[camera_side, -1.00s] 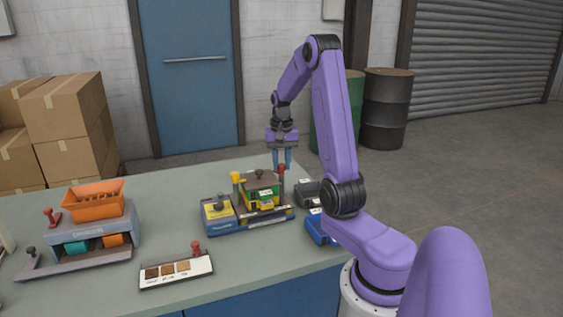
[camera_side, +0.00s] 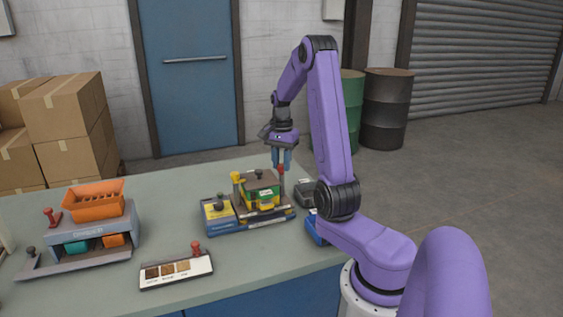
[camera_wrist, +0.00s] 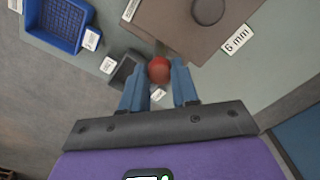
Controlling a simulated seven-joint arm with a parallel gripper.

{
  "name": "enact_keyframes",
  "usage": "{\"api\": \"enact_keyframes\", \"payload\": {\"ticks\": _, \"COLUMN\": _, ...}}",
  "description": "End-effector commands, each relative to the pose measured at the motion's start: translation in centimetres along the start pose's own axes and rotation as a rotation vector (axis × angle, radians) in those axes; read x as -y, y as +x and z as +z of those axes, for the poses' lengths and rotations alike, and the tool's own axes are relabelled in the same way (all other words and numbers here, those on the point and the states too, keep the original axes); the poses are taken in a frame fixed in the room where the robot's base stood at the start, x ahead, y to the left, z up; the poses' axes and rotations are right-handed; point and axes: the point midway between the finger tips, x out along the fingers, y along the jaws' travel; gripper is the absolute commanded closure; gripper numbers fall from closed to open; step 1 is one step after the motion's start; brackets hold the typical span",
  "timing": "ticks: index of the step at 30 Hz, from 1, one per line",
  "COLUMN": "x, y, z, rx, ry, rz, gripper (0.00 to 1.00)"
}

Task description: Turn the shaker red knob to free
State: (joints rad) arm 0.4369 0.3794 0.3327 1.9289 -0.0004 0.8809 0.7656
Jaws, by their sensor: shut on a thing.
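The shaker (camera_side: 262,190) stands on the bench, with a green and yellow body and a dark knob on top. Its red knob (camera_side: 281,168) is on a post at the right end. My gripper (camera_side: 281,160) points down over that post. In the wrist view the red knob (camera_wrist: 159,69) sits between the two blue fingers, and my gripper (camera_wrist: 160,85) is shut on it. The knob's pointer and any free mark are not readable.
A yellow knob (camera_side: 236,177) stands at the shaker's left. A blue tray (camera_wrist: 62,22) and a dark grey box (camera_wrist: 124,72) lie close beside it. A sampler strip (camera_side: 176,270) and an orange-hopper machine (camera_side: 93,225) are farther left.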

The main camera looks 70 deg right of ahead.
Motion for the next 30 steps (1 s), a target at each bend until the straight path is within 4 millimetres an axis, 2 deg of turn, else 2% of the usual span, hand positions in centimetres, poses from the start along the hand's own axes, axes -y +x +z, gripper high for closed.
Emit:
{"api": "enact_keyframes", "payload": {"ticks": 11, "x": 0.1, "y": -0.1, "z": -0.1, "rx": -0.003, "ry": 0.007, "rz": -0.004, "gripper": 1.0}}
{"api": "enact_keyframes", "payload": {"ticks": 12, "x": 0.1, "y": -0.1, "z": -0.1, "rx": -0.003, "ry": 0.006, "rz": -0.004, "gripper": 0.64}}
{"api": "enact_keyframes", "payload": {"ticks": 14, "x": 0.1, "y": -0.1, "z": -0.1, "rx": -0.003, "ry": 0.006, "rz": -0.004, "gripper": 0.45}}
{"api": "enact_keyframes", "payload": {"ticks": 24, "x": 0.0, "y": -0.2, "z": -0.1, "rx": -0.002, "ry": 0.005, "rz": -0.002, "gripper": 0.45}}
{"api": "enact_keyframes", "payload": {"ticks": 30, "x": 0.1, "y": -2.4, "z": -0.1, "rx": -0.005, "ry": 0.004, "rz": -0.005, "gripper": 0.45}}
